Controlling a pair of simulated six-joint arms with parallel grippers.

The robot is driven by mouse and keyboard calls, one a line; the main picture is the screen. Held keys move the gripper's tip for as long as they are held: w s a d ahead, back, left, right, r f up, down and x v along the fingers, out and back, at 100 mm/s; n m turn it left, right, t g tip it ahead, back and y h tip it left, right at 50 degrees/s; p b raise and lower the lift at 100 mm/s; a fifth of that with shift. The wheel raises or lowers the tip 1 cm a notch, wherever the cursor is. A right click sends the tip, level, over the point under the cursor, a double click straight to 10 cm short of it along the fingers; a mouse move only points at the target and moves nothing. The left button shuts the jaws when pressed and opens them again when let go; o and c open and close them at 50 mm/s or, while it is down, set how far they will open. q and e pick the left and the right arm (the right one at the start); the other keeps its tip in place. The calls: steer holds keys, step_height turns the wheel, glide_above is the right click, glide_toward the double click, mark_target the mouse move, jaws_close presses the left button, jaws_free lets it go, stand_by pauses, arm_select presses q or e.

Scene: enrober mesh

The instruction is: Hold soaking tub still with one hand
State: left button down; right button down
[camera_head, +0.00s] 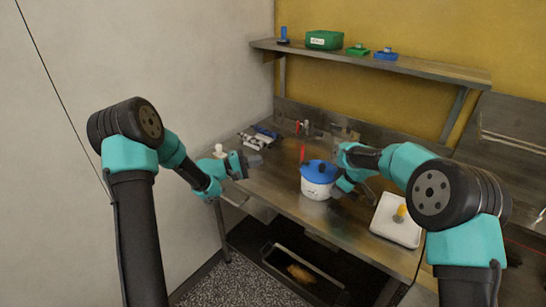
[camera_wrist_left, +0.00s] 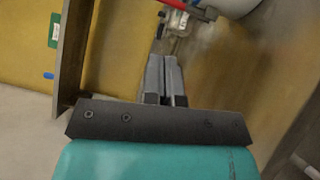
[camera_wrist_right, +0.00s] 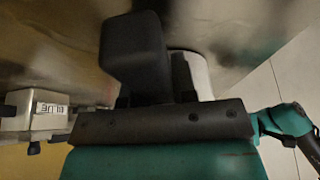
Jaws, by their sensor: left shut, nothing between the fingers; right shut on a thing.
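My right gripper (camera_head: 346,184) is at the tub's right side. In the right wrist view it is shut on a dark block-shaped part (camera_wrist_right: 135,50), apparently the tub's handle, beside the white tub wall (camera_wrist_right: 192,72). The grip itself is partly hidden. My left gripper (camera_head: 254,161) is shut and empty, left of the tub and apart from it. Its closed fingers show in the left wrist view (camera_wrist_left: 166,78).
A white tray (camera_head: 395,222) with a yellow-topped piece stands right of the tub. Small metal fittings (camera_head: 260,137) lie at the bench's back left. A red upright stick (camera_head: 303,152) shows behind the tub. A shelf (camera_head: 370,61) above holds green and blue items.

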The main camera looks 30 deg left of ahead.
mark_target(302, 151)
arm_select(q)
steer(key=x, duration=1.3)
steer(key=shift+d, duration=0.15)
steer(key=shift+s+d+r+m+g, duration=0.15)
steer(key=shift+d+m, duration=0.1)
steer(key=shift+d, duration=0.2)
steer(key=shift+w+d+r+m+g, duration=0.15)
steer(key=shift+d+m, duration=0.1)
steer(key=shift+d, duration=0.2)
steer(key=shift+s, duration=0.1)
steer(key=shift+a, duration=0.15)
steer(key=v, duration=1.4)
steer(key=shift+r, duration=0.35)
